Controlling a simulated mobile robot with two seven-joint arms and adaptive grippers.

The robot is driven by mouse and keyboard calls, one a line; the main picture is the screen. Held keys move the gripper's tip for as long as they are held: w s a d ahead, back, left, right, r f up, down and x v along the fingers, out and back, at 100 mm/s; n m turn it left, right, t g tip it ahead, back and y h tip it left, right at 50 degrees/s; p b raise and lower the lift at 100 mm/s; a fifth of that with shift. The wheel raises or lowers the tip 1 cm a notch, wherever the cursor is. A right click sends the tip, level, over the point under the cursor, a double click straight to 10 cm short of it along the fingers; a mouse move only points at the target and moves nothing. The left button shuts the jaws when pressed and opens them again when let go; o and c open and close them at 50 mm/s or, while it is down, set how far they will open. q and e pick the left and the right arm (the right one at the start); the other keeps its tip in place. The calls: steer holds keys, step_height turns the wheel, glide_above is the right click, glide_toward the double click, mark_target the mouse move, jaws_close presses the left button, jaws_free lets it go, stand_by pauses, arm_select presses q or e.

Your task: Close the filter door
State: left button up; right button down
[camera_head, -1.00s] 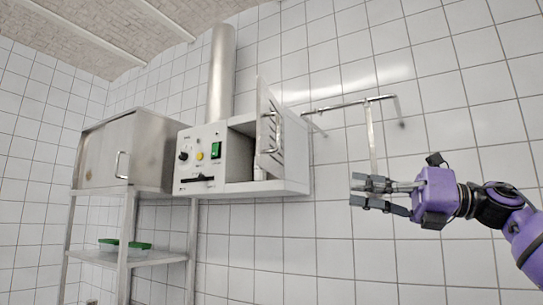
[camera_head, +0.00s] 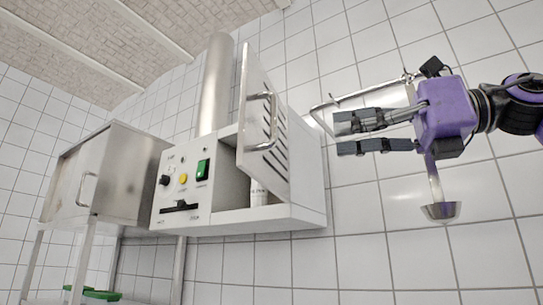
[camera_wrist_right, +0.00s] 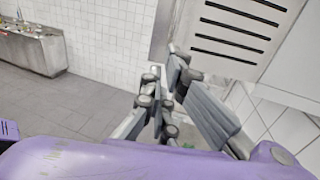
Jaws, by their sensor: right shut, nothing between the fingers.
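The filter door (camera_head: 266,130) is a slotted metal panel with a bar handle, standing open at the front of a white filter box (camera_head: 290,215). Inside the box, part of a pale cylinder (camera_head: 258,194) shows below the door. My right gripper (camera_head: 341,135) is shut and empty, to the right of the door and apart from it, with its fingers pointing left. The right wrist view shows the slotted door (camera_wrist_right: 235,38) just beyond the right gripper's fingers (camera_wrist_right: 170,75). My left gripper is not in view.
A control panel (camera_head: 181,190) with knobs and a green switch is left of the opening. A metal pipe (camera_head: 214,85) rises above the box. A steel cabinet (camera_head: 105,175) stands at left. A wall rail (camera_head: 325,107) and a hanging ladle (camera_head: 440,211) are behind my right gripper.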

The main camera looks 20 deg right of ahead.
mark_target(246, 141)
steer(key=x, duration=1.4)
steer(key=shift+s+a+r+p, duration=0.2)
steer(key=shift+s+a+p, duration=0.05)
steer(key=shift+s+p, duration=0.15)
